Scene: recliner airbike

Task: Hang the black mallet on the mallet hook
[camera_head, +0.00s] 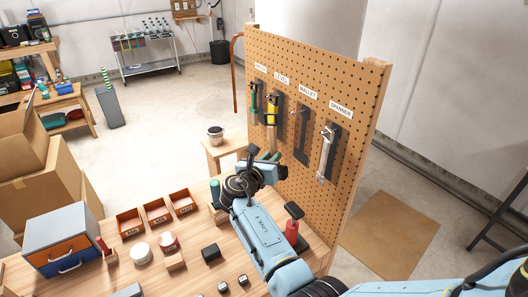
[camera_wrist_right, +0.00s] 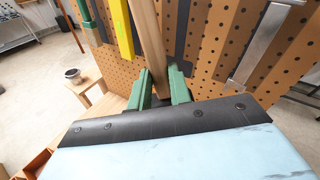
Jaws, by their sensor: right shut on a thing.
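My right gripper (camera_head: 269,157) is in front of the pegboard, its green fingers shut on a wooden handle (camera_head: 252,152). In the right wrist view the fingers (camera_wrist_right: 160,82) close around this handle (camera_wrist_right: 148,40), which runs up out of the picture. The mallet hook (camera_head: 296,110) is on a dark backing plate under the MALLET label (camera_head: 308,90); nothing hangs there. The gripper is below and left of this hook in the head view. My left gripper is not in view.
On the pegboard (camera_head: 352,100), green-handled and yellow tools (camera_head: 271,115) hang left of the mallet place and a spanner (camera_head: 326,155) hangs right. Below, the workbench (camera_head: 190,262) carries red bins (camera_head: 157,211), a blue-orange drawer box (camera_head: 62,238) and a red-and-black object (camera_head: 292,230).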

